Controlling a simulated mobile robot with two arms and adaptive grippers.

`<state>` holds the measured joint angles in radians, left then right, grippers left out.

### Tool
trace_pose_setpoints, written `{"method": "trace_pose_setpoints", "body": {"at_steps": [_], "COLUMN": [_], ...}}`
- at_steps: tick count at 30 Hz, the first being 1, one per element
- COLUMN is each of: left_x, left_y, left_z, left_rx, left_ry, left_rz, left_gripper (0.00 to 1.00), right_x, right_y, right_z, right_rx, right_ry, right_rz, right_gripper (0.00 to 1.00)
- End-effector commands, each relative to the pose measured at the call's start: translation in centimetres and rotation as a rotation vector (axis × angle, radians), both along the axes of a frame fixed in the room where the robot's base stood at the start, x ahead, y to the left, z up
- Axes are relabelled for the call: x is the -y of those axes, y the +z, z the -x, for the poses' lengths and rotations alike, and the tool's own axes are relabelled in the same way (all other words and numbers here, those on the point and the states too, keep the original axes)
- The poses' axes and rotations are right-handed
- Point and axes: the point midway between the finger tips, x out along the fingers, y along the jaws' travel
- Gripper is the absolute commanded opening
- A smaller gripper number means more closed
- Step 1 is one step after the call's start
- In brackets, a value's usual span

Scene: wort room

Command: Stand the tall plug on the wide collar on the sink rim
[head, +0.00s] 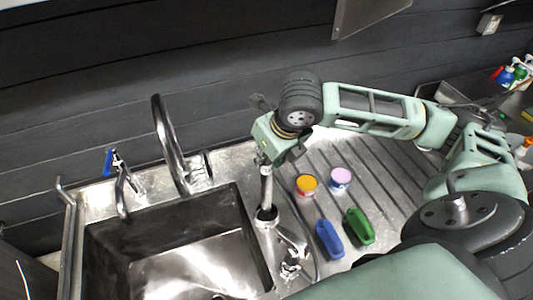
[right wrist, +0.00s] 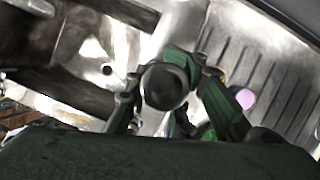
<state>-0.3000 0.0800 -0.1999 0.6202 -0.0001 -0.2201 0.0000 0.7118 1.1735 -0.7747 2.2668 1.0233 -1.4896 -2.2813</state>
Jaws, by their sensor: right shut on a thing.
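The tall plug (head: 266,188) is a slim grey metal cylinder, held upright below my right gripper (head: 267,154) in the head view. My right gripper is shut on its upper part. In the right wrist view the gripper (right wrist: 165,88) has its fingers on both sides of a dark round end, seen from above. The wide collar (head: 266,217) is a dark-and-metal ring on the sink rim (head: 258,192), right of the basin. The plug's lower end meets the collar in the picture; I cannot tell whether it rests there. My left gripper is not in view.
The sink basin (head: 180,262) lies left, with a tall faucet (head: 168,140) behind it. Metal fittings (head: 291,262) sit in front of the collar. Orange (head: 306,185) and lilac (head: 340,178) round pieces and blue (head: 328,240) and green (head: 359,227) pieces lie on the ribbed drainboard.

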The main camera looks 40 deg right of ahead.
Motion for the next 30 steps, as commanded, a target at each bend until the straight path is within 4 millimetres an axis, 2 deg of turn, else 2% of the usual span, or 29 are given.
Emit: {"method": "trace_pose_setpoints", "body": {"at_steps": [6,7,15,25,30], "left_x": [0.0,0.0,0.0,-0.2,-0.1], "left_y": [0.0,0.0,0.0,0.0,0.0], "left_z": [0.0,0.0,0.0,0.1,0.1], "left_rx": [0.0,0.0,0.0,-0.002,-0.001], "left_ry": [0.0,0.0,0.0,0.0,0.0], "left_rz": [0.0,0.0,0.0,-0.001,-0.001], "left_gripper": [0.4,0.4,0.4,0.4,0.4], "right_x": [0.0,0.0,0.0,0.0,0.1], "right_y": [0.1,0.1,0.1,0.1,2.1], "right_z": [-0.1,-0.1,-0.1,0.1,0.7], "right_rx": [0.004,0.004,0.002,-0.001,0.005], "right_ry": [0.0,0.0,0.0,0.0,-0.001], "right_rz": [0.0,0.0,0.0,0.0,0.001], "right_gripper": [0.0,0.24,0.47,0.47,0.47]}}
